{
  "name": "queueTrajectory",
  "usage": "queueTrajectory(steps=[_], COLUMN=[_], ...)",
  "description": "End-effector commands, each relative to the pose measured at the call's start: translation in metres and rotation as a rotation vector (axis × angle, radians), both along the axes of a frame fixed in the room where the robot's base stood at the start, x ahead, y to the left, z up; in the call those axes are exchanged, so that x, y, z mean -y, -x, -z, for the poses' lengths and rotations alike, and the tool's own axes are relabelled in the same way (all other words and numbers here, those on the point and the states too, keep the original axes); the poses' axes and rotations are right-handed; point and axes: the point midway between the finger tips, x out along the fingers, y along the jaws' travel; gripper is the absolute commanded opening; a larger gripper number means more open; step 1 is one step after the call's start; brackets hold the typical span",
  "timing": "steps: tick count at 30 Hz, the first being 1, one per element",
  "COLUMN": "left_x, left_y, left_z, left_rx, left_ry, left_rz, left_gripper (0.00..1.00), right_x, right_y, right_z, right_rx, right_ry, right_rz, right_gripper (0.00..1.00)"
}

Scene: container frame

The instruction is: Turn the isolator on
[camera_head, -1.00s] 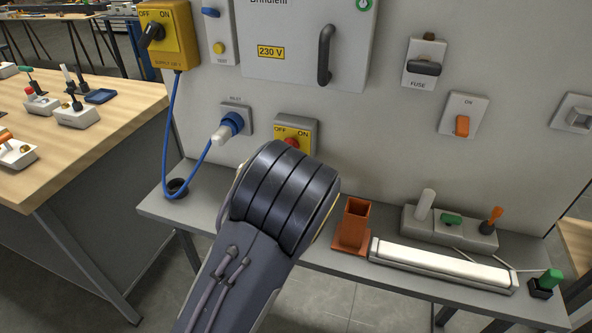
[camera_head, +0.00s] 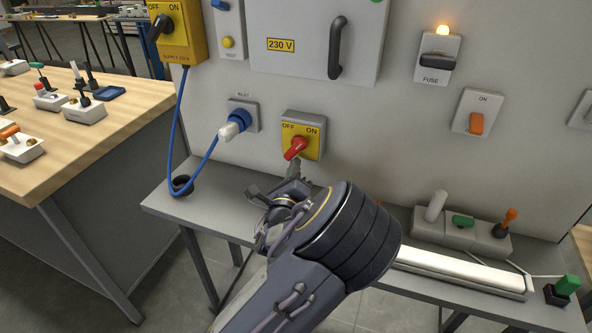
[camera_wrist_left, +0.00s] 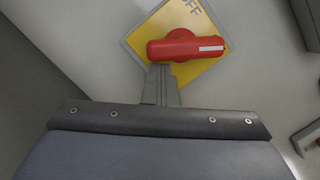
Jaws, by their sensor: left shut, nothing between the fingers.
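The isolator is a yellow box (camera_head: 316,148) marked OFF and ON, low on the grey panel. Its red handle (camera_head: 295,148) slants from lower left to upper right, its upper end towards ON. My left gripper (camera_head: 294,170) is shut and empty just below the handle. In the left wrist view the red handle (camera_wrist_left: 180,48) lies across the yellow plate (camera_wrist_left: 152,23), with a white stripe at its right end. The shut fingers (camera_wrist_left: 161,82) are close under its left part; I cannot tell if they touch. My right gripper is not in view.
A blue plug (camera_head: 238,122) with a cable is in the inlet to the left. A supply switch (camera_head: 176,32) is at upper left. A shelf (camera_head: 210,208) runs below, with blocks and a white tube at right.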

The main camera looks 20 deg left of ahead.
Motion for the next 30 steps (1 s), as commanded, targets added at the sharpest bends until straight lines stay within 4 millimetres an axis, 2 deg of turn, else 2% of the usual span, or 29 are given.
queueTrajectory(steps=[30], left_x=[-0.0039], left_y=[-0.0012], left_z=[0.0014], left_rx=[0.006], left_ry=[-0.062], left_rz=[-0.004], left_gripper=[0.00], right_x=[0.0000], right_y=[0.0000], right_z=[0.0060], right_rx=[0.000], right_ry=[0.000], right_rz=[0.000], right_gripper=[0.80])
